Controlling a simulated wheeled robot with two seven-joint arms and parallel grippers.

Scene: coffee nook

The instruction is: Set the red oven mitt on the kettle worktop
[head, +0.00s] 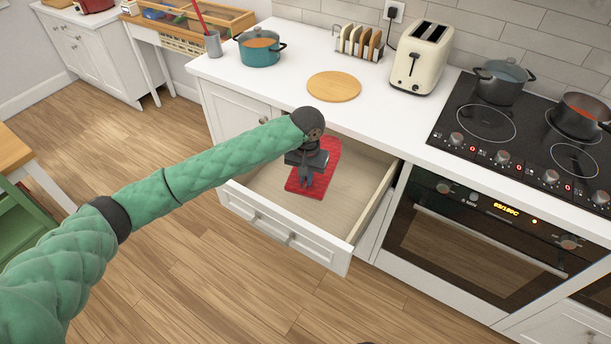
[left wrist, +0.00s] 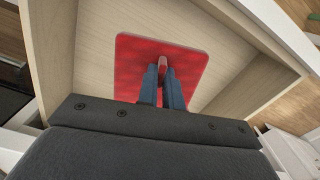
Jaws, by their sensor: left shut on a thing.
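The red oven mitt (head: 318,165) lies flat in the open drawer (head: 350,205) below the white worktop. It also shows as a red quilted pad in the left wrist view (left wrist: 133,62). My left gripper (head: 303,181) reaches down into the drawer over the mitt. In the left wrist view its fingers (left wrist: 163,72) are shut on a small raised red part of the mitt. My gripper and wrist hide part of the mitt. I see no kettle, so I cannot tell which surface is the kettle worktop. My right gripper is out of view.
The white worktop (head: 290,75) bears a teal pot (head: 260,48), a round wooden board (head: 334,86), a toast rack (head: 358,42) and a cream toaster (head: 422,58). A hob (head: 520,130) with two pots is at right. A white cabinet (head: 85,50) stands far left.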

